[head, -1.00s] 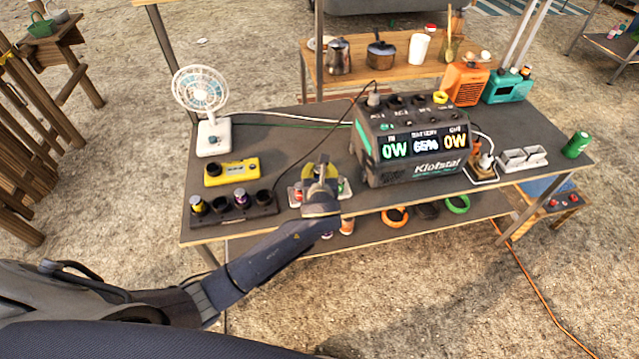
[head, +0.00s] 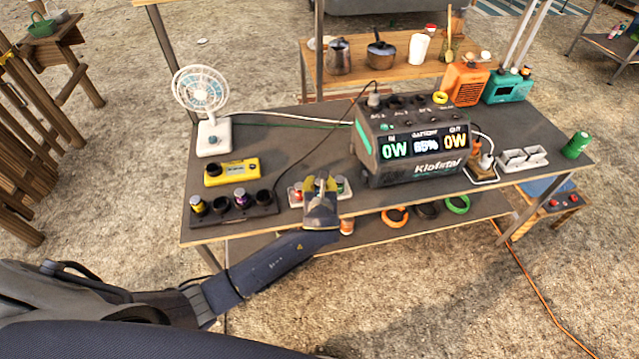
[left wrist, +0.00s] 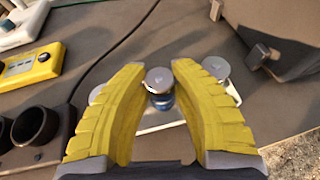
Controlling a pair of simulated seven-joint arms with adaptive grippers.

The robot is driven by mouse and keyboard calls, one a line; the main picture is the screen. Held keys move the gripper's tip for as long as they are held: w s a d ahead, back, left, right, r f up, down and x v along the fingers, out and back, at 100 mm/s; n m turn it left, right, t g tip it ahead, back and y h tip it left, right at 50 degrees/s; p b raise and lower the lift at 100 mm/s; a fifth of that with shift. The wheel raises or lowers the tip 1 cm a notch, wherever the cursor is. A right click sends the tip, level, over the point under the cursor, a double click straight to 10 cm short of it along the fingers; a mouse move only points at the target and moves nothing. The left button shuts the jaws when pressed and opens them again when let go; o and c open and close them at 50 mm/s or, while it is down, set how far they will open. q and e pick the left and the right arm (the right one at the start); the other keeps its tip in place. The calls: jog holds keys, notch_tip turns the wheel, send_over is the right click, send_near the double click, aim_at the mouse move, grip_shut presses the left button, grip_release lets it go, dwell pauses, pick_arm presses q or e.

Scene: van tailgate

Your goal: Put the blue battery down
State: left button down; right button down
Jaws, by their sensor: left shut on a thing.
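My left gripper (head: 321,182) is over the white tray (head: 294,203) near the front edge of the table, its fingers closed around the blue battery. In the left wrist view the blue battery (left wrist: 160,101) stands between the yellow fingertips, silver cap up. Its lower end is at the tray, but I cannot tell whether it touches. Other batteries stand on either side of it in the tray, one with a silver top (left wrist: 216,67) to the right. In the head view the gripper hides the blue battery. My right gripper is not in view.
Left of the tray is a dark charger (head: 239,217) with a yellow-topped battery (head: 198,205) and a purple one (head: 240,198). A yellow meter (head: 232,172) and a fan (head: 205,100) are behind. A power station (head: 415,140) stands close on the right.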

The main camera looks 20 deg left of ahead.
pick_arm(q)
jog(key=shift+f, duration=0.1)
jog(key=c, duration=1.4)
grip_release()
jog(key=shift+c, duration=0.2)
jog(key=shift+r, duration=0.2)
jog(key=v, duration=1.2)
